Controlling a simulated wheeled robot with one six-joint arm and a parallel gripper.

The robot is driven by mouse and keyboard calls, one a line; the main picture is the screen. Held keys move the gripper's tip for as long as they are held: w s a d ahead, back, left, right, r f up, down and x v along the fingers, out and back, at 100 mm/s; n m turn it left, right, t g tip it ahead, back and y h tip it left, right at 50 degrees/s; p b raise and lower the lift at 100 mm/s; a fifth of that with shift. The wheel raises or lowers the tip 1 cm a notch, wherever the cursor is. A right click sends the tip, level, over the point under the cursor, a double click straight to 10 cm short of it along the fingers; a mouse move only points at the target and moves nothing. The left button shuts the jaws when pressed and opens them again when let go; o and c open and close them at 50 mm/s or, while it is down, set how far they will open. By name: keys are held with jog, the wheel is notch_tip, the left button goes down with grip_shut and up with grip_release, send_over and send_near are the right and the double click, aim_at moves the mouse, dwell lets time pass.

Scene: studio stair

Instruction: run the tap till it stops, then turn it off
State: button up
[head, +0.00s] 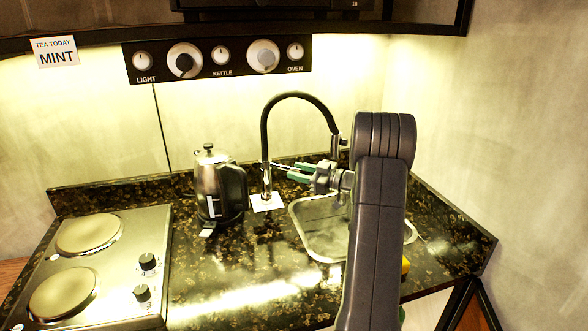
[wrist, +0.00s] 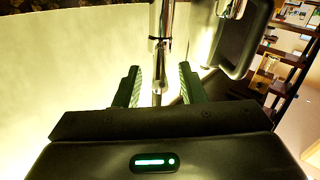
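The tap has a black arched hose (head: 298,96) and a chrome spout end (head: 266,178) that hangs left of the sink (head: 300,222), above the counter. A chrome fitting (head: 341,141) shows at the back end of the arch. My gripper (head: 283,171) has green fingers and points left at the spout end. In the wrist view my gripper (wrist: 160,72) is open, with the chrome spout (wrist: 160,45) between or just beyond the fingers and a gap on each side. I cannot tell whether water runs. My arm hides part of the sink.
A steel kettle (head: 214,186) stands just left of the spout. A white card (head: 267,202) lies under it. A hob (head: 95,260) is at the left. A knob panel (head: 220,58) and a "MINT" note (head: 56,53) are above. Counter in front of the kettle is clear.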

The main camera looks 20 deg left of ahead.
jog(key=shift+w+a, duration=0.1)
jog(key=shift+a, duration=0.9)
grip_shut()
